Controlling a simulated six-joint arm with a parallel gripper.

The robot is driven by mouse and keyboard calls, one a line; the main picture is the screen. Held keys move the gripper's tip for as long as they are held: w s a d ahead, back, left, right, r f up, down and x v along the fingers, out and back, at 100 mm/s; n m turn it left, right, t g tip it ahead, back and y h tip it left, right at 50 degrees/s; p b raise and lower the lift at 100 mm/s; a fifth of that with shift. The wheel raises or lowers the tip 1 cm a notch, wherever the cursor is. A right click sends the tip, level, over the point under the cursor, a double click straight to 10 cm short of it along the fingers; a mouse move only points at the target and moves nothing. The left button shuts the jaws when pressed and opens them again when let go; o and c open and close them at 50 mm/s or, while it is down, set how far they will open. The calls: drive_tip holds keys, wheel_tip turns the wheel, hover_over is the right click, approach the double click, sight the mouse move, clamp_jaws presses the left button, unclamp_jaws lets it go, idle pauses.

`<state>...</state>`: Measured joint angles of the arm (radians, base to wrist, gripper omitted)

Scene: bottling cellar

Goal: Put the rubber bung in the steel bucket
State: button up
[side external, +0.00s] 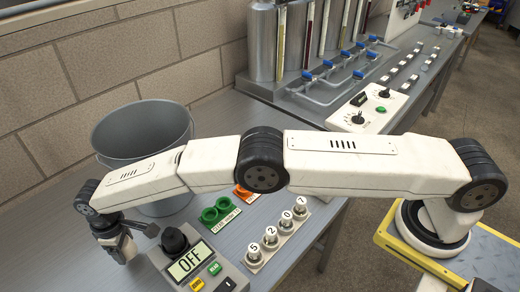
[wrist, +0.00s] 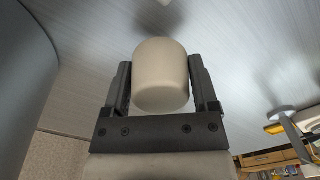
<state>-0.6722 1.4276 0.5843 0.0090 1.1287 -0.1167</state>
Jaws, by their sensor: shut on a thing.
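The steel bucket (side external: 118,135) stands upright on the grey bench near the wall, its open mouth facing up. In the wrist view a large grey curved surface at the left edge (wrist: 18,75) looks like its side. My gripper (side external: 126,246) points down outside the bucket, on its near side and to the left of the display box. It is shut on the off-white rubber bung (wrist: 161,78), which sits between both fingers in the wrist view. In the side view the bung is small and partly hidden by the fingers. The bucket's inside bottom is hidden.
Green rings (side external: 220,210) and a numbered knob strip (side external: 277,238) lie farther right. Steel tanks with blue valves (side external: 325,64) stand behind.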

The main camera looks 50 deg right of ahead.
sight(128, 253)
drive_tip(key=shift+f, duration=1.45)
drive_tip(key=shift+f, duration=0.15)
drive_tip(key=o, duration=1.2)
drive_tip(key=shift+c, duration=0.2)
wheel_tip(128, 253, up, 12)
drive_tip(key=shift+r, duration=0.15)
